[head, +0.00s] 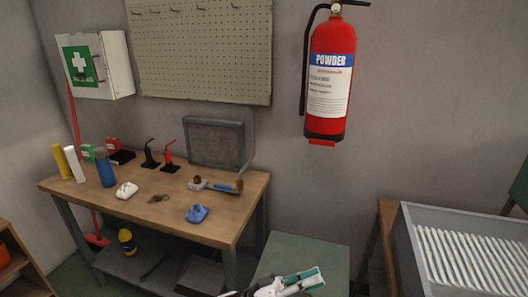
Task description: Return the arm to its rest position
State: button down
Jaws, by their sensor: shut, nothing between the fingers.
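My gripper (303,280) shows at the bottom edge of the head view, just right of centre. It is white and black with teal parts. It is shut with nothing in it. It appears in front of the top of a grey-green cabinet (312,253); I cannot tell how high above it. Most of my arm is out of view below the frame. No sock can be made out in this view.
A wooden workbench (225,227) at left holds bottles, small tools, a white item (127,190) and a blue item (197,213). A grey bin with white ribs (405,255) stands at right. A fire extinguisher (331,75) hangs on the wall.

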jog(key=s+d+r+n+t+y, duration=0.1)
jog(key=s+d+r+n+y, duration=0.1)
jog(key=s+r+y, duration=0.4)
jog(key=s+d+r+n+t+y, duration=0.1)
jog(key=s+d+r+n+y, duration=0.2)
jog(key=s+r+y, duration=0.3)
jog(key=s+d+r+n+t+y, duration=0.1)
jog(key=s+d+r+n+y, duration=0.2)
jog(key=r+y, duration=0.9)
jog(key=shift+s+r+n+t, duration=0.4)
jog(key=shift+s+r+n, duration=0.8)
jog(key=shift+s, duration=0.9)
